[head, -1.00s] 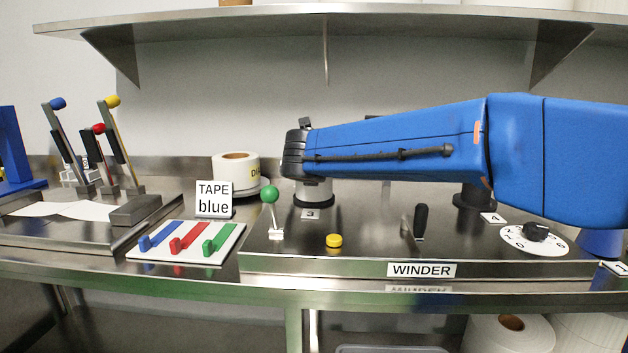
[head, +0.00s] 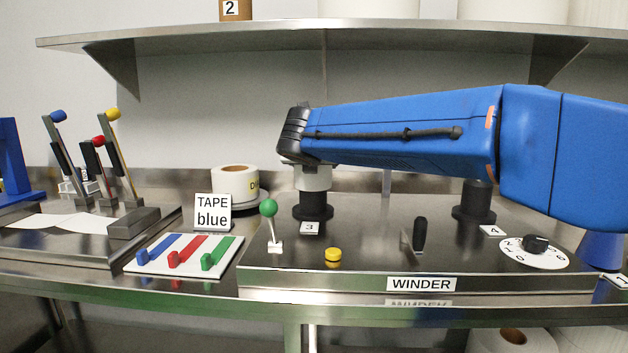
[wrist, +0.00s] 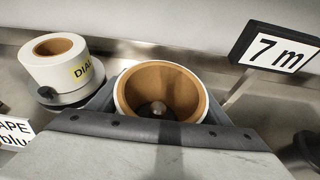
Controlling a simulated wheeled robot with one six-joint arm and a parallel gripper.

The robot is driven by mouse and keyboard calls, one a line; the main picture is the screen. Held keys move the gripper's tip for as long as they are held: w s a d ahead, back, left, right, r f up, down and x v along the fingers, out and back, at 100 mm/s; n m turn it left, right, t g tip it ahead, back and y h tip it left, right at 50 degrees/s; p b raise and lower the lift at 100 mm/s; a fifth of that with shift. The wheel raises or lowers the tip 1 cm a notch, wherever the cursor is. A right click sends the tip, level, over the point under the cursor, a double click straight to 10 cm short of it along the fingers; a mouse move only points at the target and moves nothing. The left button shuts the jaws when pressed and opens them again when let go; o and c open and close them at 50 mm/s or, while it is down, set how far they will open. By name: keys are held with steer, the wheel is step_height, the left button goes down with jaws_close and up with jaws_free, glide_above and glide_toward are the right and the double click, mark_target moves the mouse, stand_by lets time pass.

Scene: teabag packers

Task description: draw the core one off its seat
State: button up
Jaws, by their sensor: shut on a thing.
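The core, a short tube with a white outside and a brown inner wall, is in the wrist view (wrist: 180,85) and in the head view (head: 316,180). My gripper (head: 306,163) is shut on it, with grey fingers along its sides in the wrist view. The core is upright at the top of the black seat (head: 313,207) behind label 3 (head: 310,228). Much of the seat's post shows below it. A rounded pin top (wrist: 158,107) shows inside the core, so I cannot tell whether it is fully clear.
A white tape roll (head: 235,183) stands left of the seat. A second black post (head: 475,200) stands at right behind label 4. A green-knobbed lever (head: 269,208), yellow button (head: 333,255) and black lever (head: 420,234) are in front. A shelf (head: 330,37) runs above my arm.

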step_height(320, 180, up, 7)
stand_by(0.8)
steer(key=shift+s, duration=0.1)
